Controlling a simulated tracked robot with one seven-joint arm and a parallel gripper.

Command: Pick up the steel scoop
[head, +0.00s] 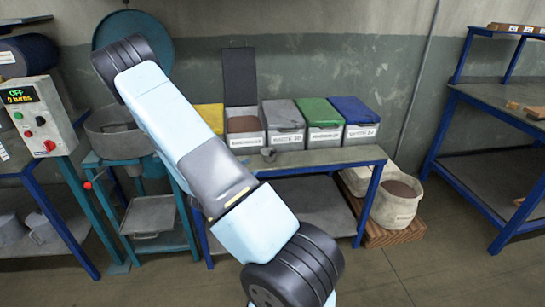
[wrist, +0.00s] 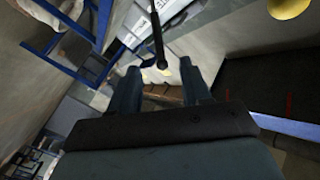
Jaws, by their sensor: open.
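A small dark grey thing (head: 268,154), which looks like the steel scoop, lies on the workbench (head: 335,156) in front of the lidded bins. It is too small to make out its handle clearly. My arm crosses the head view, and my gripper is hidden there. In the wrist view my gripper (wrist: 161,84) shows two dark fingers spread apart with nothing between them.
The open bin (head: 243,128) holds brown grain, with its dark lid (head: 239,77) raised. Grey (head: 283,113), green (head: 320,111) and blue (head: 354,109) lids cover the bins beside it. A control box (head: 37,115) and a round sieve (head: 116,132) stand left. A sack (head: 397,203) sits right, on the floor side.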

